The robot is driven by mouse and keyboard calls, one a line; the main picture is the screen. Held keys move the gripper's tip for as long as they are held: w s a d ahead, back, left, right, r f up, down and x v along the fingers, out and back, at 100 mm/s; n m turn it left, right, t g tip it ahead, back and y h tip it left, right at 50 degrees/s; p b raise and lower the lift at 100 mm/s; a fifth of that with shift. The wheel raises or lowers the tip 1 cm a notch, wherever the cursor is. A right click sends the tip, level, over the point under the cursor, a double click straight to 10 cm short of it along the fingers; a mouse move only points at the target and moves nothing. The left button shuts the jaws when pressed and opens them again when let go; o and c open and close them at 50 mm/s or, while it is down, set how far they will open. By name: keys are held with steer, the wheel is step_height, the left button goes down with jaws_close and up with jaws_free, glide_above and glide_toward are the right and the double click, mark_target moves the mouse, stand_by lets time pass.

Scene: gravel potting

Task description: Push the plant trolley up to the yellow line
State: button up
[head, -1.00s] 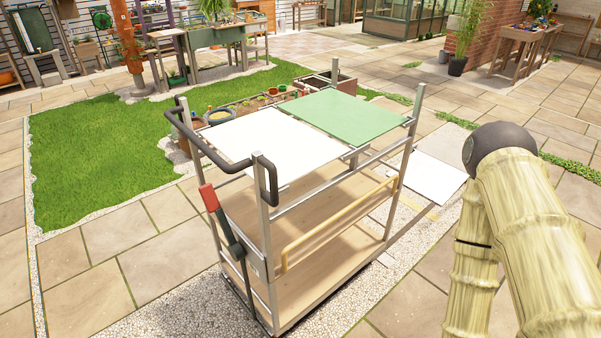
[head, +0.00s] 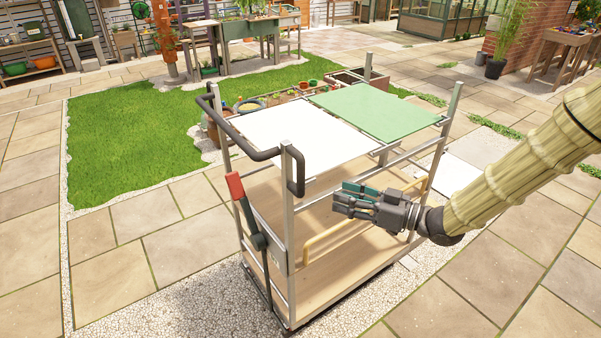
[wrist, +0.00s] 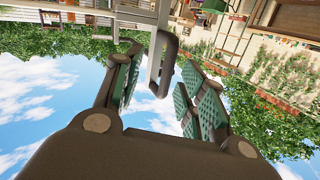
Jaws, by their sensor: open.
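The plant trolley (head: 290,210) stands mid-picture in the head view, a metal frame with wooden decks and a white and a green top panel. Its black push handle (head: 228,125) is at the near left end. A red-tipped lever (head: 236,187) sits below the handle. My gripper (head: 345,202) is open and empty in front of the trolley's right side, right of the near corner post, with its fingers pointing left. In the wrist view my gripper (wrist: 160,75) shows spread fingers, with a dark handle end (wrist: 168,65) between them in the picture; contact is not visible. I cannot make out the yellow line.
Stone paving (head: 470,290) is open at the near right, and also at the left (head: 125,235). A gravel strip (head: 180,305) runs under the trolley. Lawn (head: 135,145) and a planter bed (head: 290,95) lie behind it. A pale slab (head: 458,172) lies to its right.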

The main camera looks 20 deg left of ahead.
mark_target(300, 190)
step_height(300, 190, up, 5)
steer(key=a+n+g+y, duration=0.1)
steer(key=n+g, duration=0.1)
steer(key=n, duration=0.1)
steer(key=a+p, duration=0.2)
steer(key=a, duration=0.9)
steer(key=shift+w, duration=0.2)
jaws_close()
